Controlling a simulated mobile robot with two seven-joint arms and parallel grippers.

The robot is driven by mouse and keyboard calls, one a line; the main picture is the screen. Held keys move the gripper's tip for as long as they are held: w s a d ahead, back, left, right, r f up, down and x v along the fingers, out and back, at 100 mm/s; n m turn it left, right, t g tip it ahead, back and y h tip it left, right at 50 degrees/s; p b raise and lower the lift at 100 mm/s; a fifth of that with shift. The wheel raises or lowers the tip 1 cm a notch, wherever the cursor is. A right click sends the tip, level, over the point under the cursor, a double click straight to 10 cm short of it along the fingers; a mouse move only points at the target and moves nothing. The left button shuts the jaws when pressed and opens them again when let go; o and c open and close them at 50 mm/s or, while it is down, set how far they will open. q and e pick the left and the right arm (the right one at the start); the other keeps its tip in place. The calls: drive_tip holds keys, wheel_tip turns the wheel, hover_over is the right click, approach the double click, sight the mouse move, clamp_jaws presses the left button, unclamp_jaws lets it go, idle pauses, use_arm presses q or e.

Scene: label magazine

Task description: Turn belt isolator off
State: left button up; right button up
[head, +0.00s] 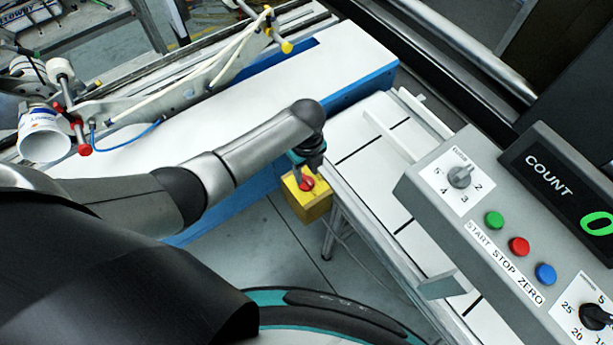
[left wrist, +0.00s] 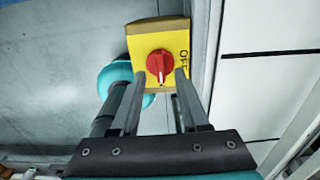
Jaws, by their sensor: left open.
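The belt isolator is a yellow box (head: 310,204) with a red rotary knob (head: 306,184), low beside the conveyor in the head view. In the left wrist view the yellow face (left wrist: 146,43) carries the red knob (left wrist: 159,62), whose white mark points down in the picture.
A grey control panel (head: 480,205) with a dial, coloured buttons and a COUNT display is at the right. A white conveyor (head: 345,50) with blue sides runs behind my left arm. A white roll (head: 44,136) is at the left. Grey floor (head: 275,245) lies below the box.

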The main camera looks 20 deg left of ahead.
sight(306, 182)
use_arm(q)
drive_tip(key=shift+f+b, duration=0.35)
drive_tip(key=shift+f, duration=0.95)
clamp_jaws()
